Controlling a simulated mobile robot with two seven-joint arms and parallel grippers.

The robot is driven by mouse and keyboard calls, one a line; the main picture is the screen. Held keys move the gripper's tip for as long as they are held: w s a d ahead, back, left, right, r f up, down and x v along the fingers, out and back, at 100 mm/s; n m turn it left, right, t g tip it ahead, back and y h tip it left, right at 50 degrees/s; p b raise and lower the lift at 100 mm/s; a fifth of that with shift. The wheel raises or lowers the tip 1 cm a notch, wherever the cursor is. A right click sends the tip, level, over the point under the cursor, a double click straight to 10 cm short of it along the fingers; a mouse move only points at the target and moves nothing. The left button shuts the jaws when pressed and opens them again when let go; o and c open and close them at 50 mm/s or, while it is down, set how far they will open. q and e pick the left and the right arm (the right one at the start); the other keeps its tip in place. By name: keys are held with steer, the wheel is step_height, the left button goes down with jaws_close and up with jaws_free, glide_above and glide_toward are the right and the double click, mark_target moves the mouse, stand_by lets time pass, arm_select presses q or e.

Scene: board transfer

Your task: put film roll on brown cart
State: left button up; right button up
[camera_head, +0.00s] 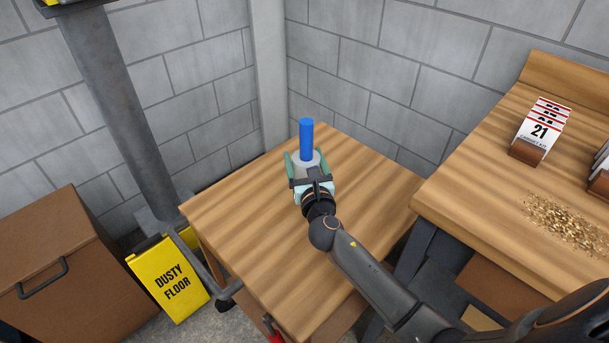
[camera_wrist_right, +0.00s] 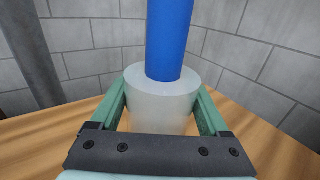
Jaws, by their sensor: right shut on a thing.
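The film roll is a whitish, translucent cylinder (camera_wrist_right: 160,97) with a blue core (camera_head: 306,139) sticking up from its top. It stands upright over the wood-topped surface (camera_head: 235,215) in the middle of the head view. My right gripper (camera_head: 307,163) has its green fingers on either side of the white roll and is shut on it. The wrist view shows the fingers along both sides of the roll. I cannot tell whether the roll's bottom touches the wood. I cannot tell for sure which brown piece is the cart. My left gripper is not in view.
A brown box with a handle (camera_head: 80,265) and a yellow "dusty floor" sign (camera_head: 168,280) are at left, near a grey post (camera_head: 120,110). A higher wooden bench (camera_head: 470,165) at right holds number cards (camera_head: 541,128) and spilled bits (camera_head: 565,222). Block walls stand behind.

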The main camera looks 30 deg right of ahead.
steer(key=f+b, duration=0.3)
steer(key=f, duration=0.1)
steer(key=shift+w+d+f, duration=0.1)
steer(key=shift+w+d, duration=0.15)
steer(key=shift+w, duration=0.15)
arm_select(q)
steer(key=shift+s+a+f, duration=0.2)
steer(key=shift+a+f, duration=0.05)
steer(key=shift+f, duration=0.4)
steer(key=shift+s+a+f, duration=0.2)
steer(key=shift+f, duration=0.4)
arm_select(e)
steer(key=o, duration=1.6)
steer(key=shift+c, duration=0.2)
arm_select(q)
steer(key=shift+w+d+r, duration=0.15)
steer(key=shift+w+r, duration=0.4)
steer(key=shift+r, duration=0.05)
